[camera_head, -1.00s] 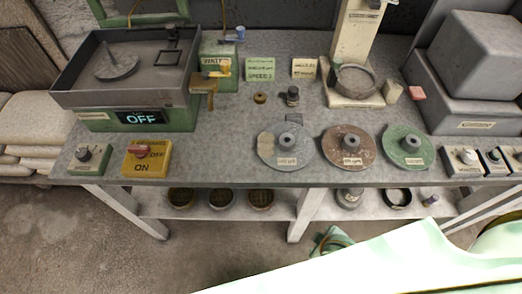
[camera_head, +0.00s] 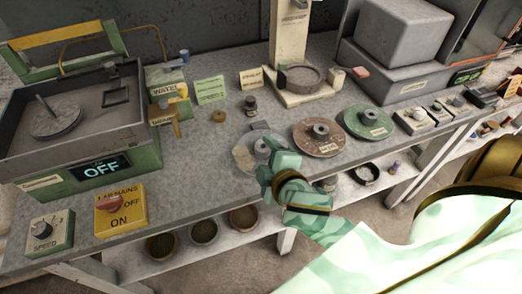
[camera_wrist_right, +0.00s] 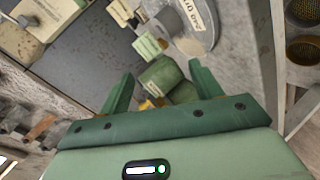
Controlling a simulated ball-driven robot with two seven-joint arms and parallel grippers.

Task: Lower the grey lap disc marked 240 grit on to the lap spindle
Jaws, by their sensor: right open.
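The grey lap disc (camera_head: 245,148) lies flat on the bench front, its hub upright and partly covered by my right gripper (camera_head: 273,164). In the right wrist view the disc (camera_wrist_right: 200,42) is at the top, cut by the frame edge, with a label reading 240. My right gripper (camera_wrist_right: 160,72) is open there, with nothing between its fingers, and the disc lies beyond the fingertips. The lap spindle (camera_head: 43,103) stands up from a round grey plate (camera_head: 58,122) in the lap machine's pan at the left. My left gripper is not in view.
A brown disc (camera_head: 319,144) and a green disc (camera_head: 368,124) lie to the right of the grey one. A water tap (camera_head: 170,105) stands beside the lap machine, whose display (camera_head: 100,168) reads OFF. A yellow mains switch (camera_head: 121,209) and a speed knob box (camera_head: 46,232) sit in front.

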